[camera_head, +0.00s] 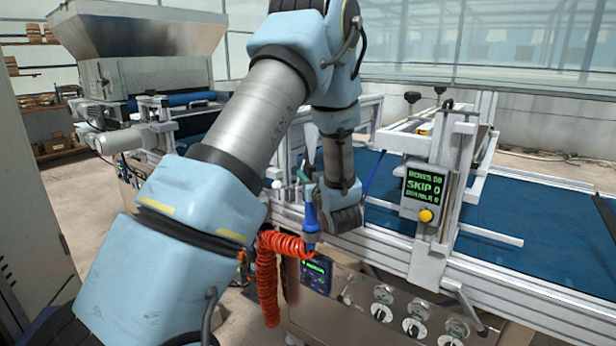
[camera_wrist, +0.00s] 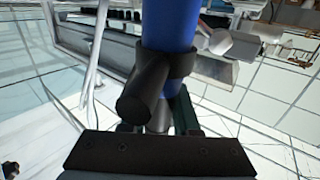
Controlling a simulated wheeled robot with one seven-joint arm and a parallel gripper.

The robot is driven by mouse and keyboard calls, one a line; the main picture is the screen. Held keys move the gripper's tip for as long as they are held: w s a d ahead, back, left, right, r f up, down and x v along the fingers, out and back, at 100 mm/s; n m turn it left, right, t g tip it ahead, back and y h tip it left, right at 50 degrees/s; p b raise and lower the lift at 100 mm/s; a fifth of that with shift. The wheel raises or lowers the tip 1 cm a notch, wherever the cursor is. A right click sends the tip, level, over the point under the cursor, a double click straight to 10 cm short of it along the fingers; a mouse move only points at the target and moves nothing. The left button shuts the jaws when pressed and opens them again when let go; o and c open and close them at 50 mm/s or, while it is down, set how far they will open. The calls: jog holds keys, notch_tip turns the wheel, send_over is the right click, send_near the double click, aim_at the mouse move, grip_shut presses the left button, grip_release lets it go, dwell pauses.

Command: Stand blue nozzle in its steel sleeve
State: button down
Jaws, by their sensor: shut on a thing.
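The blue nozzle (camera_head: 311,217) stands roughly upright in the head view, at the near edge of the conveyor frame. An orange coiled hose (camera_head: 283,243) hangs beside its lower end. In the wrist view the blue nozzle (camera_wrist: 168,28) fills the upper middle, with a black collar and a black side stub. My gripper (camera_wrist: 157,122) is shut on the nozzle; its fingers are mostly hidden behind the stub. A grey cylindrical piece (camera_head: 312,239) shows at the nozzle's lower end. I cannot tell whether it is the steel sleeve or how the nozzle sits relative to it.
The blue conveyor belt (camera_head: 400,185) lies behind, with a metal frame and a green-lettered display (camera_head: 424,190) to the right. A control panel with several knobs (camera_head: 414,328) is below. A steel hopper (camera_head: 140,35) stands at upper left. My arm covers much of the middle.

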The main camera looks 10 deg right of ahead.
jog(key=shift+f+b, duration=0.3)
jog(key=shift+b, duration=0.05)
dwell(0.3)
jog(key=c, duration=0.6)
grip_release()
jog(key=shift+f, duration=0.1)
